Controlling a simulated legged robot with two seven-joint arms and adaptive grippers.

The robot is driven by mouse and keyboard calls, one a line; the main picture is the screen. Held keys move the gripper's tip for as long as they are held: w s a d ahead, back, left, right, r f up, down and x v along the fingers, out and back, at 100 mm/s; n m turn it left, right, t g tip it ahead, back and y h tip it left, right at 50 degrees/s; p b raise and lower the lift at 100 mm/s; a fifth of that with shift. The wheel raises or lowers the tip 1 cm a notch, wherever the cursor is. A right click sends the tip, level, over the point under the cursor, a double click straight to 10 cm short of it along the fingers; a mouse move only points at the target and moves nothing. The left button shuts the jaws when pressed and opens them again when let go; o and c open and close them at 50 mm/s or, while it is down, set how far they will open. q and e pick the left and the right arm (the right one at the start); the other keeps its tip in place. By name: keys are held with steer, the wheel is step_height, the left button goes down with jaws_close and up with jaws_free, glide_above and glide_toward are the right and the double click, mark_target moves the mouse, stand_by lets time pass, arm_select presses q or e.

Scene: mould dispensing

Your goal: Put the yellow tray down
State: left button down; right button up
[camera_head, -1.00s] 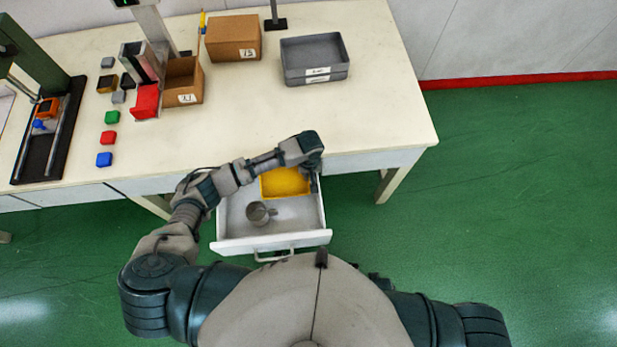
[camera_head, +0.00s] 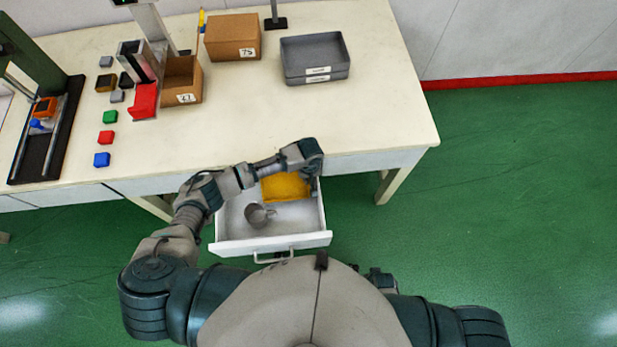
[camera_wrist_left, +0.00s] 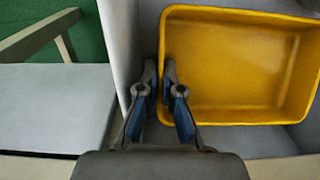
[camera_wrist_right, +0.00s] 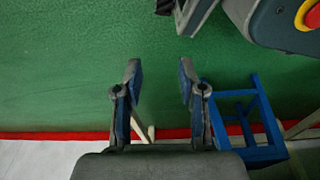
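The yellow tray (camera_head: 286,188) is inside the back part of the open white drawer (camera_head: 231,240). The tray also shows in the left wrist view (camera_wrist_left: 240,60), empty and beside a drawer side wall. My left gripper (camera_wrist_left: 160,75) has one finger on each side of the tray's near-left wall and is closed on it. In the head view the left gripper (camera_head: 313,180) is at the tray's right end, partly hidden by the wrist. I cannot tell whether the tray touches the drawer floor. My right gripper (camera_wrist_right: 158,80) is open and empty over the green floor.
A grey mug (camera_head: 257,215) lies in the drawer in front of the tray. A blue stool (camera_wrist_right: 262,130) shows in the right wrist view.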

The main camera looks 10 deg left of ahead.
arm_select(q)
steer(key=shift+f, duration=0.25)
steer(key=c, duration=1.6)
jaws_free()
arm_select(e)
steer(key=shift+s+f, duration=0.1)
arm_select(q)
steer(key=shift+r, duration=0.1)
step_height(320, 180, up, 2)
steer(key=shift+r, duration=0.25)
step_height(320, 180, up, 10)
steer(key=p, duration=0.2)
steer(key=shift+r+p, duration=0.25)
steer(key=shift+p, duration=0.05)
arm_select(e)
steer(key=s+f, duration=0.4)
steer(key=s, duration=0.1)
steer(key=shift+d, duration=0.4)
steer(key=shift+w, duration=0.15)
